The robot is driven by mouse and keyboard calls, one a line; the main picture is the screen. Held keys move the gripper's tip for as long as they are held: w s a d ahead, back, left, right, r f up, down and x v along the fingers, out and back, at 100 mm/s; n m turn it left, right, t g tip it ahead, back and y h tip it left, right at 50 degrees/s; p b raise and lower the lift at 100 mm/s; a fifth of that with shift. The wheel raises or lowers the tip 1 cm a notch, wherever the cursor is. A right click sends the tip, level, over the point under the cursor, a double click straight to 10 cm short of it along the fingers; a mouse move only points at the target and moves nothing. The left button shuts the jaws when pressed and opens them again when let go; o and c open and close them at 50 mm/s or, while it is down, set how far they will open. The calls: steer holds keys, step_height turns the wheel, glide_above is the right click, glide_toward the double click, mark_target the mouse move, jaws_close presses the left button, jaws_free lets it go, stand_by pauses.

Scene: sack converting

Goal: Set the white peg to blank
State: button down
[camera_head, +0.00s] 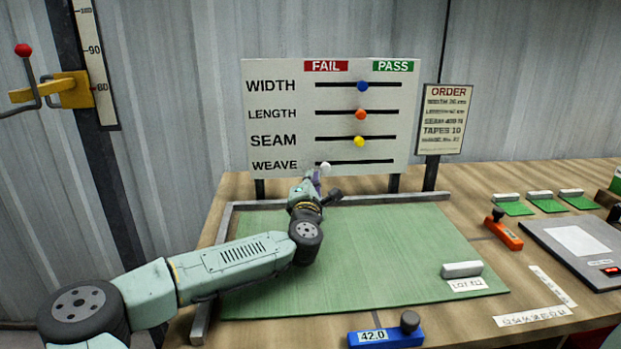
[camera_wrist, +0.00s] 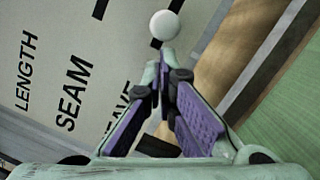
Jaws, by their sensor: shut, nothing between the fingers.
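The white peg (camera_head: 325,168) sits near the left end of the WEAVE slot on the board (camera_head: 290,92), below the red FAIL label (camera_head: 326,66). The blue peg (camera_head: 362,86), orange peg (camera_head: 361,115) and yellow peg (camera_head: 359,141) stand near the middle of their slots, between FAIL and PASS. My gripper (camera_head: 317,176) is at the board's lower edge, just beside the white peg. In the wrist view the white peg (camera_wrist: 166,25) shows just beyond the fingertips (camera_wrist: 164,60). The fingers are shut and empty; I cannot tell whether they touch the peg.
The green mat (camera_head: 390,260) lies below the board with a pale block (camera_head: 462,269) on it. A blue tool marked 42.0 (camera_head: 385,337) lies at the front edge. An order sign (camera_head: 444,118) stands right of the board. The WEAVE slot (camera_head: 370,162) is clear right of the peg.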

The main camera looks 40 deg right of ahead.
steer(key=p, duration=0.1)
glide_toward(343, 167)
steer(key=x, duration=0.4)
steer(key=shift+w+d+r, duration=0.1)
steer(key=shift+w+d, duration=0.1)
steer(key=shift+a, duration=0.1)
